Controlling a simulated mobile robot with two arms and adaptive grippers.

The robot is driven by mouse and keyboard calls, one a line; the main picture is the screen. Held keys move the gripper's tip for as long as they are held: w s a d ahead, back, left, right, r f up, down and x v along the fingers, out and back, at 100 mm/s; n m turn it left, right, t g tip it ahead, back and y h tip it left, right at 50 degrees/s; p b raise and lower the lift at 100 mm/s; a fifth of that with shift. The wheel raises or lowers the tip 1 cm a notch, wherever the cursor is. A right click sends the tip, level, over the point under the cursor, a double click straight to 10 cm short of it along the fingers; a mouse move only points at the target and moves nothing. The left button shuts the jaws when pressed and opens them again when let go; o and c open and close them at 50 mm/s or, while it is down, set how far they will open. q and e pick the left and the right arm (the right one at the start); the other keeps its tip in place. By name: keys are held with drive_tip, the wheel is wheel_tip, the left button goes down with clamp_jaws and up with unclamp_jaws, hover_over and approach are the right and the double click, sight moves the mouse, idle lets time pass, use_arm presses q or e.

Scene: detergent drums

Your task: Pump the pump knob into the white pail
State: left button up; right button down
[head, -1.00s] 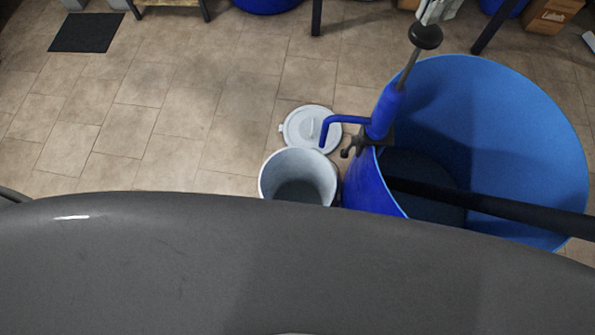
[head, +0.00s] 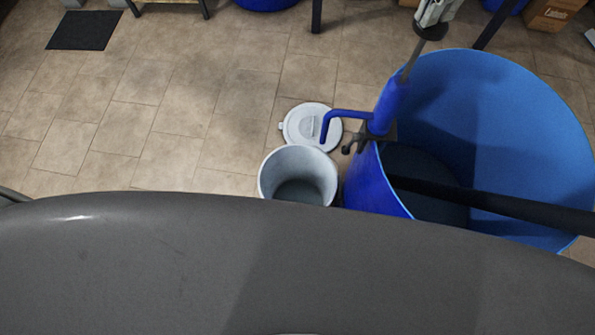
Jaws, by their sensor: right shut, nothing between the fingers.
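The black pump knob (head: 430,33) tops a thin grey rod (head: 414,61) that slants up from the blue pump body (head: 388,106). The pump is clamped at the rim of a large blue drum (head: 480,58). Its spout (head: 347,113) bends left and down, with its end above the far side of the white pail (head: 298,152). The pail stands open on the floor; its near side is hidden by my grey body. My right gripper (head: 432,20) is shut and empty at the top edge, over the knob and covering part of it. Contact is hard to tell. My left gripper is not in view.
A white lid (head: 312,127) lies on the floor behind the pail. A dark mat (head: 84,31) lies at the far left, and a cardboard box (head: 551,14) stands at the top right. The tiled floor left of the pail is clear.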

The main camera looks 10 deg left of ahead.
sight(422, 41)
drive_tip(key=shift+s+f+b, duration=0.1)
drive_tip(key=shift+f+b, duration=3.65)
drive_tip(key=shift+f, duration=1.1)
drive_tip(key=shift+r, duration=0.2)
drive_tip(key=shift+r+p, duration=4.1)
drive_tip(key=shift+r, duration=1.85)
